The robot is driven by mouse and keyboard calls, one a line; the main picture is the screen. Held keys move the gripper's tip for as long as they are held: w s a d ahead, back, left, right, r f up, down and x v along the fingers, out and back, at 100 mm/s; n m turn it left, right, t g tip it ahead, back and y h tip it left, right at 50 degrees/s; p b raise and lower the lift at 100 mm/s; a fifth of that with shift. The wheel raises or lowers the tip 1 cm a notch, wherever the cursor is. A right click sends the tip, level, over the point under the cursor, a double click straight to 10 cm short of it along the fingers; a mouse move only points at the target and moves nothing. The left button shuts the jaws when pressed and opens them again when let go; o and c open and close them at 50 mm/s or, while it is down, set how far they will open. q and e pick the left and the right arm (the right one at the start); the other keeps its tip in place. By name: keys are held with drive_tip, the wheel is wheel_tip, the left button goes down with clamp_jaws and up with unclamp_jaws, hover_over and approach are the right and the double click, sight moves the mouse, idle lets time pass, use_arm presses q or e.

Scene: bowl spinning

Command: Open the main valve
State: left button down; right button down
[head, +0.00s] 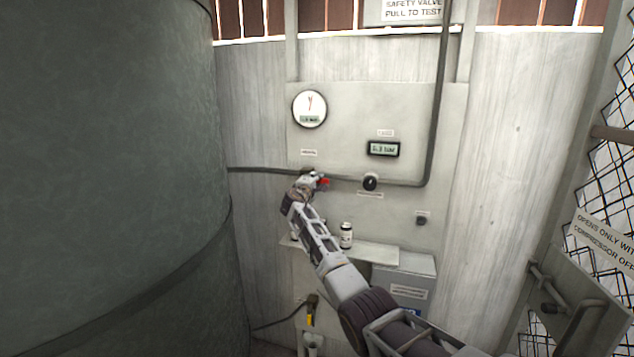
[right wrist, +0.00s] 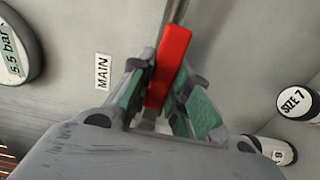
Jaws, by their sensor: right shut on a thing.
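The main valve's red lever (head: 324,182) shows on the grey wall pipe (head: 262,170), under the round gauge. In the right wrist view the red lever (right wrist: 168,65) lies between the green finger pads, near the label MAIN (right wrist: 103,72). My right gripper (head: 312,178) is shut on this lever, and it also fills the middle of the right wrist view (right wrist: 157,100). The lever looks roughly in line with the pipe in the wrist view. The valve body is mostly hidden by the gripper. My left gripper is not in view.
A round gauge (head: 309,108), a digital display (head: 383,149) and a black knob (head: 370,182) are on the panel. A white can (head: 346,235) stands on the shelf (head: 375,253) below. A large dark tank (head: 110,170) fills the left. A mesh gate (head: 610,190) is at right.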

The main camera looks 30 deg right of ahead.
drive_tip(key=shift+r, duration=0.1)
idle(0.4)
drive_tip(key=c, duration=1.3)
unclamp_jaws()
drive_tip(key=shift+a, duration=0.15)
drive_tip(key=shift+a, duration=0.1)
drive_tip(key=shift+v, duration=5.9)
